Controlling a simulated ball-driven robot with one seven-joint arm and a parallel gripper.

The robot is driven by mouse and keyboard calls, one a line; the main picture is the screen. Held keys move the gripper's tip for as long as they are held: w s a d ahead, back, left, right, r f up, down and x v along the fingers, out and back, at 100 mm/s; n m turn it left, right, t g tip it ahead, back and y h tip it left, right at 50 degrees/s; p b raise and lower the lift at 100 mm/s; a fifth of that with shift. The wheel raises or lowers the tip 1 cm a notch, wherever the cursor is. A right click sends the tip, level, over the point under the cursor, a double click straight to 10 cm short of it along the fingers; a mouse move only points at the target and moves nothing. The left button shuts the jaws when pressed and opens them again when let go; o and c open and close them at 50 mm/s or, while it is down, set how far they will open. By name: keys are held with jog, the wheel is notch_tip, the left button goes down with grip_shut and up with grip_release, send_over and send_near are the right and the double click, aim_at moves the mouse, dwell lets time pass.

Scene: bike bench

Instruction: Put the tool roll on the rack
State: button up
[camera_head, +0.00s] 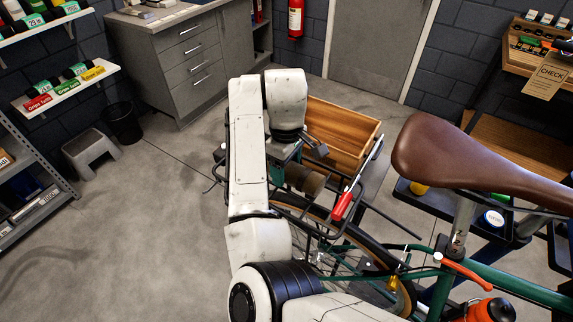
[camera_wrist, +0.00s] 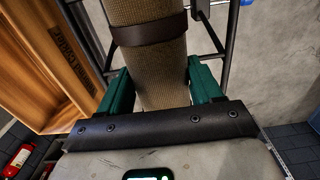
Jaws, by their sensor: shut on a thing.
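The tool roll (camera_head: 305,181) is a tan-brown woven cylinder with a dark strap, seen beneath my wrist in the head view. In the wrist view the tool roll (camera_wrist: 158,75) runs lengthwise between the green fingers of my gripper (camera_wrist: 161,82), which is shut on it. The rack (camera_wrist: 216,38) is a frame of thin black bars over the bike's rear wheel. Its bars show on both sides of the roll in the wrist view, so the roll is over the rack. I cannot tell whether they touch. My arm hides part of the rack in the head view.
A wooden crate (camera_head: 340,130) stands just beyond the rack. A red-handled thing (camera_head: 342,206) lies along the rack's right side. The brown saddle (camera_head: 455,160) rises to the right. The rear wheel (camera_head: 345,260) is below. Open floor (camera_head: 130,220) lies to the left.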

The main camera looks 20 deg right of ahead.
jog(key=o, duration=1.3)
jog(key=shift+f, duration=0.1)
notch_tip(320, 180, up, 12)
jog(key=p, duration=0.1)
